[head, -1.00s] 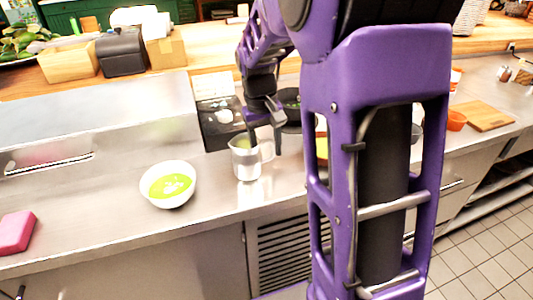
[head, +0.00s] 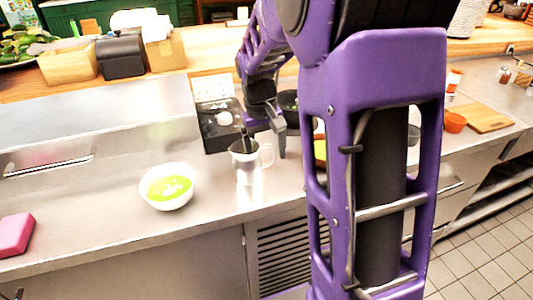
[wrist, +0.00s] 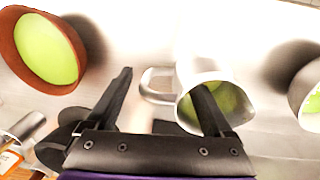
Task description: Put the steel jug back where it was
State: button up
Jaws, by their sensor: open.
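The steel jug (head: 245,170) stands on the steel counter, right of a white bowl of green soup (head: 168,187). In the wrist view the jug (wrist: 187,68) has its handle toward the left, and green shows inside. My gripper (head: 263,146) is open at the jug; it also shows in the wrist view (wrist: 164,82). One finger reaches over the rim into the jug's mouth. The other is outside, beyond the handle, with the wall and handle between them. Whether either finger touches the jug cannot be told.
A brown bowl of green soup (wrist: 17,35) is left in the wrist view. A black appliance (head: 214,140) and a dark bowl (head: 289,100) are behind the jug. A pink block (head: 15,234) lies at far left. My arm hides part of the counter.

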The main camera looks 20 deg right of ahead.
jog(key=r, duration=0.4)
jog(key=r+p, duration=0.1)
jog(key=r, duration=0.3)
jog(key=a+r+p, duration=0.1)
jog(key=r, duration=0.3)
jog(key=shift+a, duration=0.1)
jog(key=shift+r, duration=0.1)
